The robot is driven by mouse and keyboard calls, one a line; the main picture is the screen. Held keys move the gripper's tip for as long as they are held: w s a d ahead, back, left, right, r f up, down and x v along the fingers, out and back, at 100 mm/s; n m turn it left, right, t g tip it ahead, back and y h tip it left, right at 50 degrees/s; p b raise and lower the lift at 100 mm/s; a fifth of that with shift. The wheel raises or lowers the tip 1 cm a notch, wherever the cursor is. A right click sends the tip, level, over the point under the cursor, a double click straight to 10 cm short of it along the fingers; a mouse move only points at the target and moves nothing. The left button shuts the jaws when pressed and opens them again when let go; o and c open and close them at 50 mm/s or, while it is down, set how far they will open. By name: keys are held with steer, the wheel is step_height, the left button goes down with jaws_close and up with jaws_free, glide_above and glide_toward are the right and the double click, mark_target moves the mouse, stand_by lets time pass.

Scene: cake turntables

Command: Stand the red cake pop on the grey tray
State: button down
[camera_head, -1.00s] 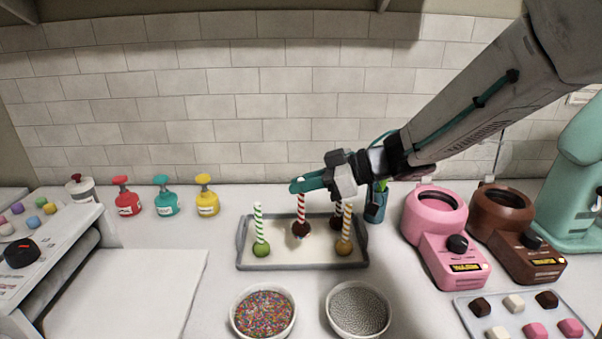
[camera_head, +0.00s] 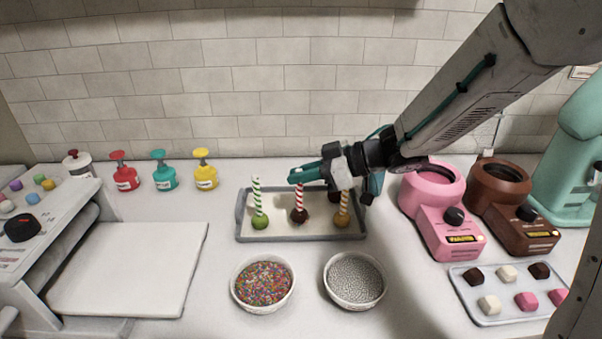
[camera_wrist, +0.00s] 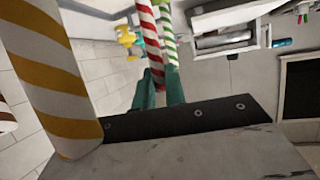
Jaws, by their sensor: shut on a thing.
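The red cake pop (camera_head: 299,216) has a dark ball at the bottom and a red-and-white striped stick. My gripper (camera_head: 301,176) is shut on the upper part of the stick, and the pop hangs upright below it. The ball is over the middle of the grey tray (camera_head: 280,236), at or very close to its surface; I cannot tell if it touches. In the wrist view the striped stick (camera_wrist: 149,40) runs between the teal fingers of my gripper (camera_wrist: 160,90); the ball is hidden there.
On the tray stand a green pop (camera_head: 259,220) to the left and a gold-striped pop (camera_head: 342,218) to the right, close by my gripper. Another dark pop behind is partly hidden. Bowls of sprinkles (camera_head: 263,284) and silver beads (camera_head: 355,280) stand in front.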

steer(key=shift+f, duration=0.15)
steer(key=shift+f, duration=0.4)
steer(key=c, duration=1.4)
jaws_free()
steer(key=shift+o, duration=0.2)
